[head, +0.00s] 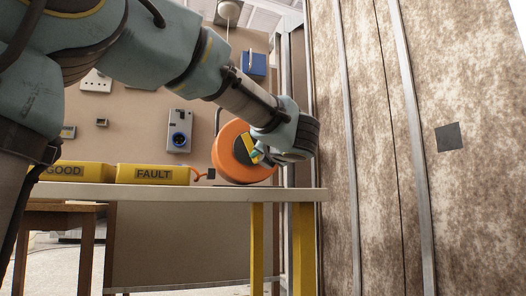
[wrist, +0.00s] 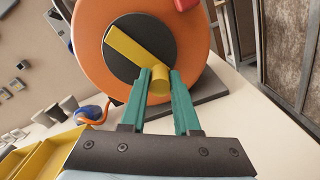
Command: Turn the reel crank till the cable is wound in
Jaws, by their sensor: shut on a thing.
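The orange cable reel (head: 228,152) stands at the right end of the bench, and its disc (wrist: 90,55) fills the top of the wrist view. A yellow crank arm (wrist: 127,46) crosses its dark hub (wrist: 115,66) and ends in a yellow knob (wrist: 159,80). My gripper (wrist: 160,78) has its green fingers on both sides of the knob and is shut on it. In the head view my gripper (head: 258,156) covers part of the reel's front.
Yellow bins marked GOOD (head: 68,171) and FAULT (head: 153,174) stand on the bench (head: 215,192) left of the reel. A panel behind carries a grey socket box (head: 179,131) and a blue box (head: 253,64). A mottled wall (head: 440,200) rises close on the right.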

